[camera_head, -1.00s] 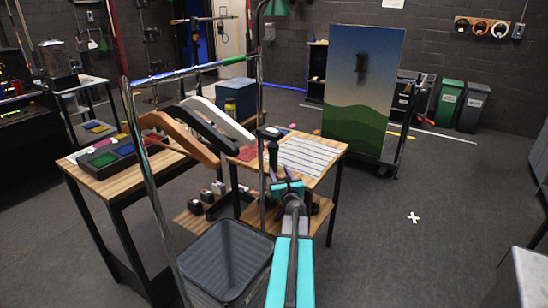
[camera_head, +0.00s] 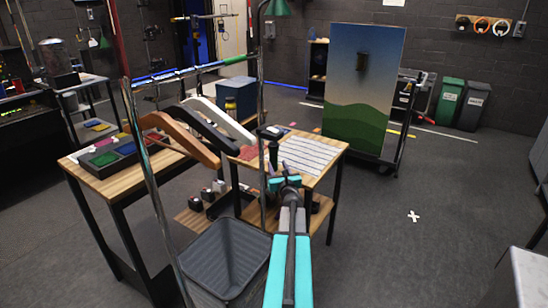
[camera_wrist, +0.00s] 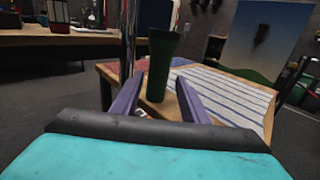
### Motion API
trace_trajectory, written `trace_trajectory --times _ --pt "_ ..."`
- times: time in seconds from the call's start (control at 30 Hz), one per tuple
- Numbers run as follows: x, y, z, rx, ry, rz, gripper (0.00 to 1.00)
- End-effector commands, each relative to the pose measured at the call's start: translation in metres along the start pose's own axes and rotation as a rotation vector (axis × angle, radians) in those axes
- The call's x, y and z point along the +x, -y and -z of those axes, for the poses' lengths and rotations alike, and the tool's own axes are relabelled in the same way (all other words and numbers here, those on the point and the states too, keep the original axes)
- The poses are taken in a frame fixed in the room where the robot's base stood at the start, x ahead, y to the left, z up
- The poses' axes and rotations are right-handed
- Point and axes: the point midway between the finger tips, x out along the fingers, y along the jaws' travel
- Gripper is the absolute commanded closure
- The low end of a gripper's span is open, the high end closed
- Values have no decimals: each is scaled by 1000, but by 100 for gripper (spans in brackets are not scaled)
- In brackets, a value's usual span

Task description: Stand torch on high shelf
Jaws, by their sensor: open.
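The dark green torch (camera_head: 273,154) is upright at the near left edge of the upper wooden shelf (camera_head: 318,181), close to a chrome pole. In the wrist view the torch (camera_wrist: 160,68), with its wider end up, is between my gripper's two purple fingers. My gripper (camera_head: 277,171) is open, with the fingers apart on either side of the torch's lower part. I see gaps beside the torch and cannot tell whether a finger touches it. The torch's foot is partly hidden in the head view.
A striped cloth (camera_head: 309,154) covers much of the upper shelf. The chrome pole (camera_head: 261,100) rises just left of the torch. A grey bin (camera_head: 226,252) stands in front. Dark cups (camera_head: 207,195) sit on the lower shelf.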

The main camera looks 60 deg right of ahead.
Motion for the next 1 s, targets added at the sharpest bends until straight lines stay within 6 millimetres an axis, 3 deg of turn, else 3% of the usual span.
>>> trace_trajectory --times 0.6,1.0 --pt "45 0 1 1 0 1 59" --pt "50 0 2 0 0 1 59"
